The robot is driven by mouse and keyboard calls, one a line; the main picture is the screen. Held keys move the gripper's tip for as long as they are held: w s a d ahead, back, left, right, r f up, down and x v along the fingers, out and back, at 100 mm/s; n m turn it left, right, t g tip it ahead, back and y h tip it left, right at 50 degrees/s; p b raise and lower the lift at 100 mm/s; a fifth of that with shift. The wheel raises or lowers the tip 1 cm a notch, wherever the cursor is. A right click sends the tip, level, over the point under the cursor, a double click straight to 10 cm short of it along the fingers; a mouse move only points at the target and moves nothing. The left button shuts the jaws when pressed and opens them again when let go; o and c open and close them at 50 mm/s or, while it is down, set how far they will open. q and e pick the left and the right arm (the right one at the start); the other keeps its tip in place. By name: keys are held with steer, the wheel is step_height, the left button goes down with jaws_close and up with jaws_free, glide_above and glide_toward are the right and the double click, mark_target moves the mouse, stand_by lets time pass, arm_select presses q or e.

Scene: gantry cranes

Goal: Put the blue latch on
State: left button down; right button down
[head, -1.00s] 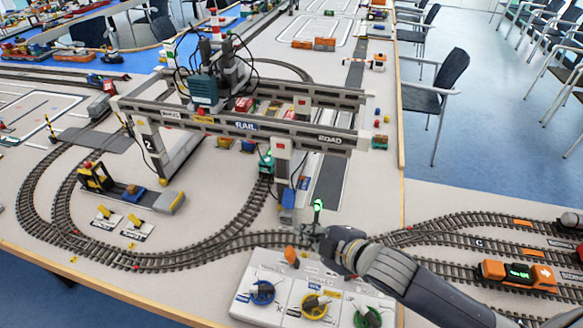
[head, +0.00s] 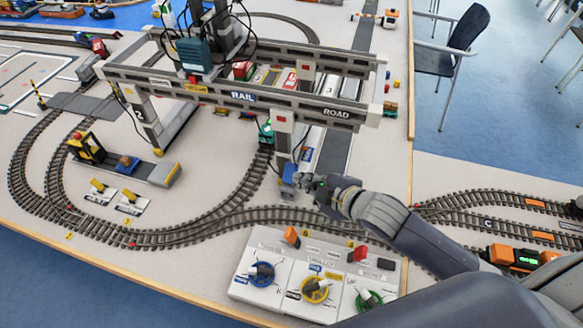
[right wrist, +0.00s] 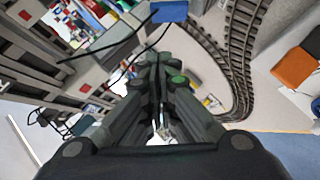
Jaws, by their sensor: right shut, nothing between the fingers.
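A blue latch-like part (head: 290,172) sits low on the gantry crane's (head: 243,97) front right leg, beside the track. A blue piece also shows at the top of the right wrist view (right wrist: 170,11), just beyond the fingertips. My right gripper (head: 303,181) is close to the right of the leg's foot, its fingers shut and empty. In the right wrist view its fingers (right wrist: 154,62) are together, with the blue piece beyond them. Whether they touch the blue part I cannot tell. My left gripper is not in view.
An orange locomotive (head: 512,256) is on the right-hand track. A chair (head: 452,45) stands beyond the table edge.

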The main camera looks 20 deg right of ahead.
mark_target(292, 168)
steer(key=x, duration=0.3)
steer(key=d+p+x, duration=0.1)
steer(key=x, duration=0.6)
steer(key=shift+w+d+f+p, duration=0.15)
steer(key=shift+d+f+p, duration=0.1)
steer(key=shift+f+p, duration=0.15)
steer(key=shift+w+d+f, duration=0.3)
steer(key=shift+w+f, duration=0.1)
steer(key=shift+f, duration=0.05)
steer(key=shift+w+d+r, duration=0.1)
steer(key=shift+w+d, duration=0.15)
steer(key=shift+w, duration=0.15)
steer(key=shift+s, duration=0.1)
